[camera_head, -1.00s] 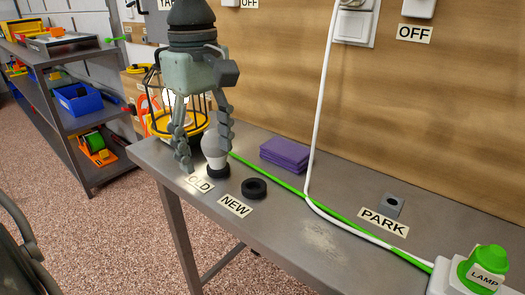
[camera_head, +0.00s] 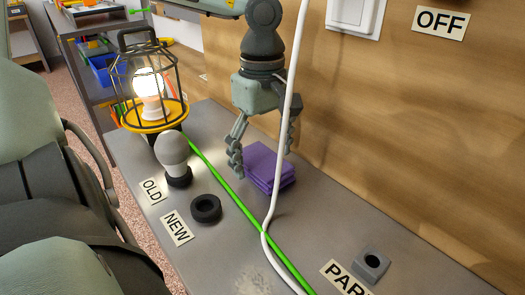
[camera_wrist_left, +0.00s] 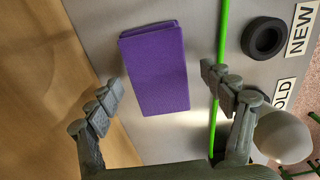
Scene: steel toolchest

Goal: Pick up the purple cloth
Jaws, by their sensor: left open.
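The purple cloth (camera_head: 267,170) is a folded, layered block lying on the steel bench near the wooden back panel. It also shows in the left wrist view (camera_wrist_left: 156,70), with its long side running between the fingers. My left gripper (camera_head: 260,160) points down over the cloth, open and empty. In the left wrist view, its two fingers (camera_wrist_left: 161,82) are on opposite sides of the cloth, with gaps on both sides. Whether the fingertips are down at the cloth's height is hard to tell. My right gripper is not in view.
A lit cage lamp (camera_head: 151,95) and a bulb (camera_head: 172,153) in a black ring stand left of the cloth. An empty black ring (camera_head: 206,208) is in front. A green cable (camera_head: 222,177) runs beside the cloth; a white cable (camera_head: 285,125) hangs before the right finger.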

